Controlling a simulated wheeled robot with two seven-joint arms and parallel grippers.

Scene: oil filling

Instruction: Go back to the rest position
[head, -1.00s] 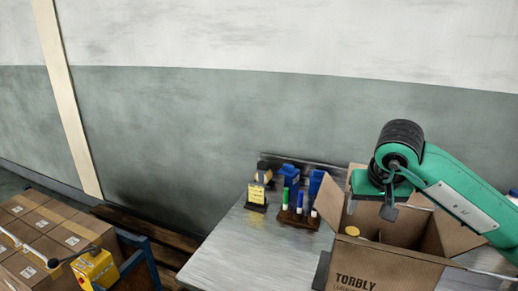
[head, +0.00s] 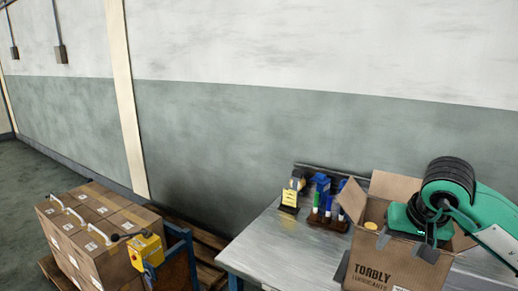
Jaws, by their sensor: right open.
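My right gripper (head: 405,246), on a green arm that comes in from the right, is open over the front of an open cardboard box (head: 385,272) marked TORBLY. Its two grey fingers are apart, with nothing seen between them. The box stands on a metal table (head: 262,250) with its flaps up. A yellow cap (head: 371,226) shows inside the box at the left; the rest of the inside is mostly hidden by my gripper. My left gripper is not in view.
Left of the table are stacked cartons (head: 90,225) and a yellow control box (head: 146,250). The wall is behind.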

